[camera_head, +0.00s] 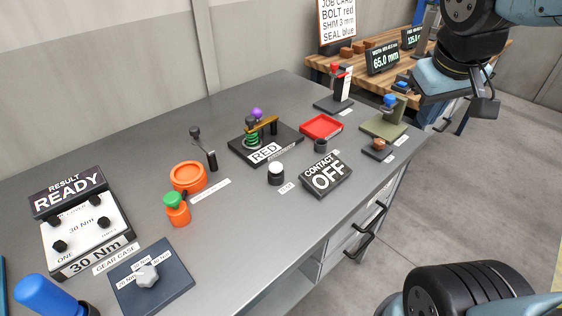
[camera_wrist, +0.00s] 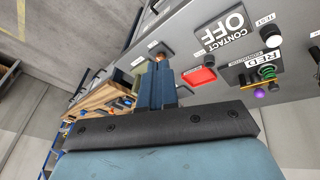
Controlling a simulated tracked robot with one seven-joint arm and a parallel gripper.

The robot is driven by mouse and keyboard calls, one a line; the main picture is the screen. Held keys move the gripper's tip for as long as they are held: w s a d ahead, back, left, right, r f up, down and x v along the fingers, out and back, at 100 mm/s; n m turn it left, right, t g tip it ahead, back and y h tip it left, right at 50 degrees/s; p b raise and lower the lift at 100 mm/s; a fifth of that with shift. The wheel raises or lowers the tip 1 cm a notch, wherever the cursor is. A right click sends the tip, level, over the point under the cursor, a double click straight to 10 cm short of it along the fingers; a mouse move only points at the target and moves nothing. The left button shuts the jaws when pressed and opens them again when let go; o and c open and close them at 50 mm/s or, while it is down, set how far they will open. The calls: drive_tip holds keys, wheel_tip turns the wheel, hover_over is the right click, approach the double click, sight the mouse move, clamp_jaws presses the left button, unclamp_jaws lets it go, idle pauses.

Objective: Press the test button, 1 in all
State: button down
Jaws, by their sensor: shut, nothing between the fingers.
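The test button (camera_head: 276,168) is a white cap on a short black cylinder, standing on the grey bench behind its TEST label (camera_head: 286,188). The white button (camera_wrist: 270,36) also shows at the right of the wrist view. My gripper (camera_wrist: 159,56) is shut and empty, its dark blue fingers together in the wrist view. The CONTACT sign (camera_head: 326,176) reads OFF, just right of the button.
A spring fixture with a RED sign (camera_head: 264,152) stands behind the button. A red tray (camera_head: 321,126) lies beyond the sign. Orange containers (camera_head: 188,176) and a READY panel (camera_head: 68,192) are at left. Bare bench top lies in front of the button.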

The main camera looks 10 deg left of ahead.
drive_tip(key=w+a+f+n+h, duration=0.35)
drive_tip(key=w+a+n, duration=0.35)
drive_tip(key=a, duration=0.4)
drive_tip(key=n+t, duration=0.4)
drive_tip(key=n, duration=0.6)
hover_over(274, 168)
wheel_tip(274, 168, down, 6)
drive_tip(key=shift+h, duration=0.35)
drive_tip(key=shift+f, duration=4.45)
drive_tip(key=shift+f, duration=0.15)
drive_tip(key=shift+f, duration=0.2)
